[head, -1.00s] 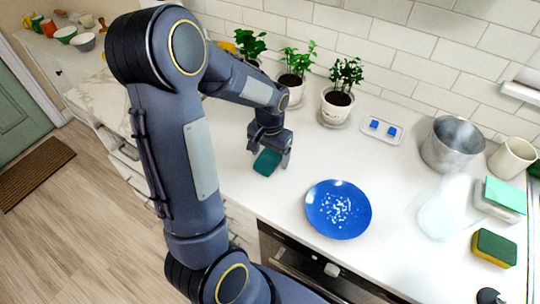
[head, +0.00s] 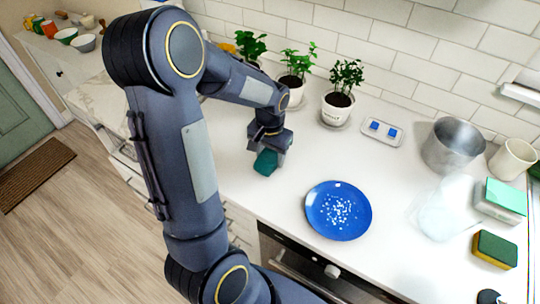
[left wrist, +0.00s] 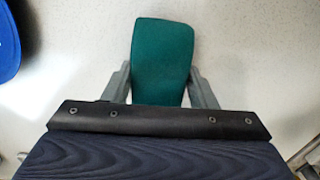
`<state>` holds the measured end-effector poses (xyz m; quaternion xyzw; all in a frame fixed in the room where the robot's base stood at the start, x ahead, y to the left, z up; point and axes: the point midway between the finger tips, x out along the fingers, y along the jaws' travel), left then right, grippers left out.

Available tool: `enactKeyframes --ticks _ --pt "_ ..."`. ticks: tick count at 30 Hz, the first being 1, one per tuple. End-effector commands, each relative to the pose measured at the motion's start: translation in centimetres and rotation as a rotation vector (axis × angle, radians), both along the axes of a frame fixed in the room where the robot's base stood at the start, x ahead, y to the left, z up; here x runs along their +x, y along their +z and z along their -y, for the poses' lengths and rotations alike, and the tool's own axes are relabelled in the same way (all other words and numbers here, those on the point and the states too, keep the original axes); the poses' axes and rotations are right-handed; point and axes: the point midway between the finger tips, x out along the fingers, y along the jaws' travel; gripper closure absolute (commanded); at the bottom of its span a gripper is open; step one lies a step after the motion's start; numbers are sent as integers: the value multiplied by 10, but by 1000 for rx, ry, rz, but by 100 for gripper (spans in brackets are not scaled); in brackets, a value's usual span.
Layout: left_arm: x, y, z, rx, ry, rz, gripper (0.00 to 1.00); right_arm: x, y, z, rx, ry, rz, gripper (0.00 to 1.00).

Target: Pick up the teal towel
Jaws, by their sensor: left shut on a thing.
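The teal towel (head: 265,163) is a small folded piece at the white counter, left of the blue plate. My left gripper (head: 270,152) points down at it and is shut on it. In the left wrist view the towel (left wrist: 161,62) stands out between the two fingers of the left gripper (left wrist: 161,88), with a finger on each side. I cannot tell whether the towel still touches the counter. My right gripper is not in view.
A blue plate (head: 339,226) with white bits lies to the right. Potted plants (head: 338,105), a small tray (head: 381,131) and a metal pot (head: 453,147) stand along the wall. Sponges (head: 495,249) sit at far right. Counter between towel and plate is clear.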

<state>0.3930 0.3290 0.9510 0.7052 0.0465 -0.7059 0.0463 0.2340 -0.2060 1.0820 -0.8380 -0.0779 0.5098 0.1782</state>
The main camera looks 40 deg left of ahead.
Motion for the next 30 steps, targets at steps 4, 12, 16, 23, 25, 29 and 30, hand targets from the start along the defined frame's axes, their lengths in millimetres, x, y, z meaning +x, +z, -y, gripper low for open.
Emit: enactKeyframes --ticks 4,12,16,23,25,29,30 --pt "1 19 0 0 -1 6 70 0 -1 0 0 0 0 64" --pt "-35 70 14 -1 -2 10 70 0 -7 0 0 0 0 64" --pt "-59 90 24 -2 -2 7 70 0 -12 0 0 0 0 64" --pt "-101 109 41 -1 -1 6 70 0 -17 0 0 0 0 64" --pt "-110 114 44 0 -2 5 70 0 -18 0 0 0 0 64" --pt "-122 120 49 0 -1 3 70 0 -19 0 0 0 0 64" --pt "-125 121 50 0 -1 3 70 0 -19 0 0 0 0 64"
